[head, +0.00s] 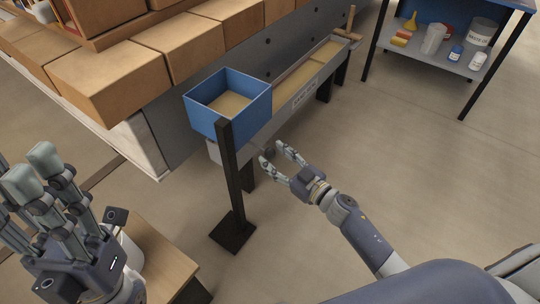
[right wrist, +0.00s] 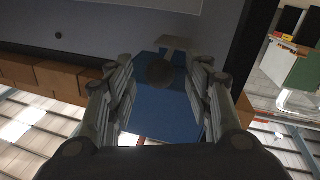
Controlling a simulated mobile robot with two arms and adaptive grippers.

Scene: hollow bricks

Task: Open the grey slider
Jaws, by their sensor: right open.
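The grey slider shows as a small dark round knob (head: 268,152) on the near side of the grey trough, below the blue box (head: 203,118). In the right wrist view the knob (right wrist: 161,73) sits between my finger pairs, with a light grey plate (right wrist: 178,44) behind it. My right gripper (head: 274,153) is open around the knob; I see a gap on each side and cannot tell whether any finger touches it. How far the slider is pushed in is hidden. My left gripper (head: 28,168) is raised at the lower left, fingers apart and empty.
A black post (head: 231,180) with a square foot stands left of my right gripper. The long trough (head: 302,95) runs back right, with a wooden tool (head: 347,24) at its end. Cardboard boxes (head: 115,85) fill the left. A wooden table (head: 160,262) stands near my left arm.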

